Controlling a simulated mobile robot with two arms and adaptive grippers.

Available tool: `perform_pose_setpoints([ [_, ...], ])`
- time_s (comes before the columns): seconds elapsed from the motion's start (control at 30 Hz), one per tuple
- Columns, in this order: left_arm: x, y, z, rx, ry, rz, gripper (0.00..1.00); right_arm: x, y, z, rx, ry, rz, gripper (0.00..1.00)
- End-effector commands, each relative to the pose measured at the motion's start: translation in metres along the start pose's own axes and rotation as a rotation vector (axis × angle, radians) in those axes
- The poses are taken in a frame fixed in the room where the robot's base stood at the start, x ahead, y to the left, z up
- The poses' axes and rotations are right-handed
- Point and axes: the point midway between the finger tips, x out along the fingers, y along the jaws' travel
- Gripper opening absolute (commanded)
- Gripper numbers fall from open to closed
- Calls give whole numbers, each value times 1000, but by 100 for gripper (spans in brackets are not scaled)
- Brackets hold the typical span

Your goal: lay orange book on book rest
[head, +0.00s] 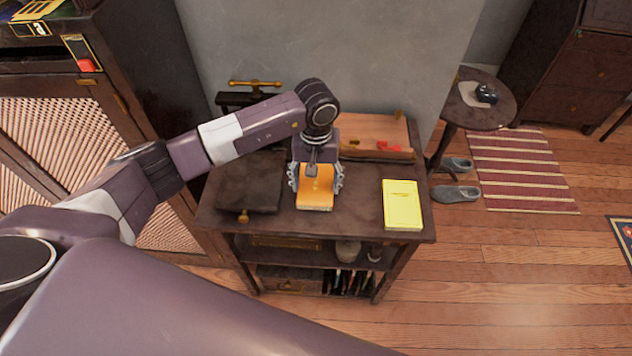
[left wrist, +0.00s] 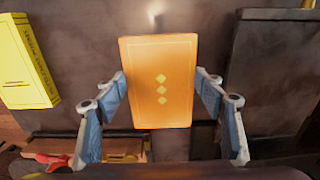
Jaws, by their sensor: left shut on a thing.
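The orange book (head: 315,201) is at the middle of the dark side table (head: 358,213), near its front edge. My left gripper (head: 316,183) comes down from above and is shut on it, one finger at each side. In the left wrist view the orange book (left wrist: 158,60) faces the camera, with three small yellow diamonds on its cover. I cannot tell whether it touches the table top. A sloped wooden board (head: 372,132) with a front ledge, which looks like the book rest, stands at the table's back right. A small red thing is on it. My right gripper is not in view.
A yellow book (head: 402,204) lies at the table's right; it also shows in the left wrist view (left wrist: 24,60). A dark press (head: 252,180) with a brass handle is on the left. A round stool table (head: 480,105) stands beyond. Bare table top separates the orange and yellow books.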

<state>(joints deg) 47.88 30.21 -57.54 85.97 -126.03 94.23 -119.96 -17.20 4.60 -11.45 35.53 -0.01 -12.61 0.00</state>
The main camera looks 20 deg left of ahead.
Motion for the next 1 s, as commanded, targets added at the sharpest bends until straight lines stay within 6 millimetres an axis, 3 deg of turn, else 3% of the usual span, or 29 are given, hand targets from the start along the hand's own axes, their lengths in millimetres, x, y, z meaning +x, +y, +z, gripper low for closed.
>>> perform_pose_setpoints([
  [0.43, 10, 0, -1, 1, 2, 2, 36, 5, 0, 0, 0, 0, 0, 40],
  [0.47, 8, 0, 0, 1, 2, 1, 66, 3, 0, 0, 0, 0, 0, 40],
  [0.6, 8, 0, 0, 1, 1, 1, 81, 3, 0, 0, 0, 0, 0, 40],
  [1.0, 1, 1, -1, 1, 2, 2, 81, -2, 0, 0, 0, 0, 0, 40],
])
